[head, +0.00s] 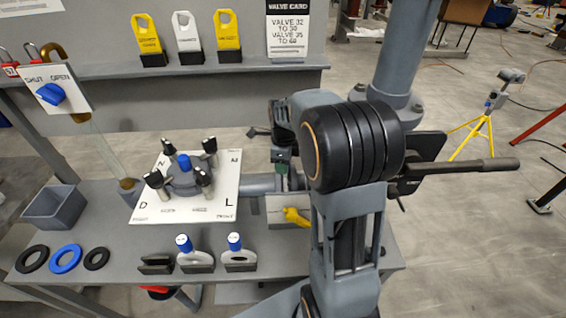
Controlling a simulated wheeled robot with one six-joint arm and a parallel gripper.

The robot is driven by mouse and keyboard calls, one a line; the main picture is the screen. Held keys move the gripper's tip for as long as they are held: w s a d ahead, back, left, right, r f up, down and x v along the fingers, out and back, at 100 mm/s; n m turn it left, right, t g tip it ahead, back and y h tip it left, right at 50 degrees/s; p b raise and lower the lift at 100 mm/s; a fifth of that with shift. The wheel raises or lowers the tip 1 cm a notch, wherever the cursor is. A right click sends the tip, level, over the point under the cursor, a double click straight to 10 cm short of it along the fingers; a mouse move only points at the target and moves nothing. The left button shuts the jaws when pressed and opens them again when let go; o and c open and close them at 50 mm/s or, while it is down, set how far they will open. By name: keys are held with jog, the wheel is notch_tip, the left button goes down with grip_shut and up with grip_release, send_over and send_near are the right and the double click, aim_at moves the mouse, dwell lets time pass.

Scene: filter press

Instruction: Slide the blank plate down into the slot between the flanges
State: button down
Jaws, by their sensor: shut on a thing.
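My gripper (283,158) is in the middle of the head view, small, dark and partly covered by my own arm. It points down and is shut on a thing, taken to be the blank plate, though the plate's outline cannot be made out. It is above the grey pipe (257,184), to the right of the white lettered board. The flanges and their slot cannot be made out near the gripper; my arm covers much of that area. How far the plate is from the slot cannot be told.
A white board (227,203) carries a bolted fitting (185,182). A yellow item (297,217) lies below the gripper. Black and blue rings (66,258), blue-topped pieces (236,252) and a grey bin (55,206) are on the bench. Yellow and white tags (188,36) stand on the shelf.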

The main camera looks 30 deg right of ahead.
jog(key=c, duration=0.7)
grip_release()
notch_tip(320, 180, up, 14)
jog(key=shift+s+f+b, duration=0.1)
jog(key=shift+b, duration=0.2)
dwell(0.3)
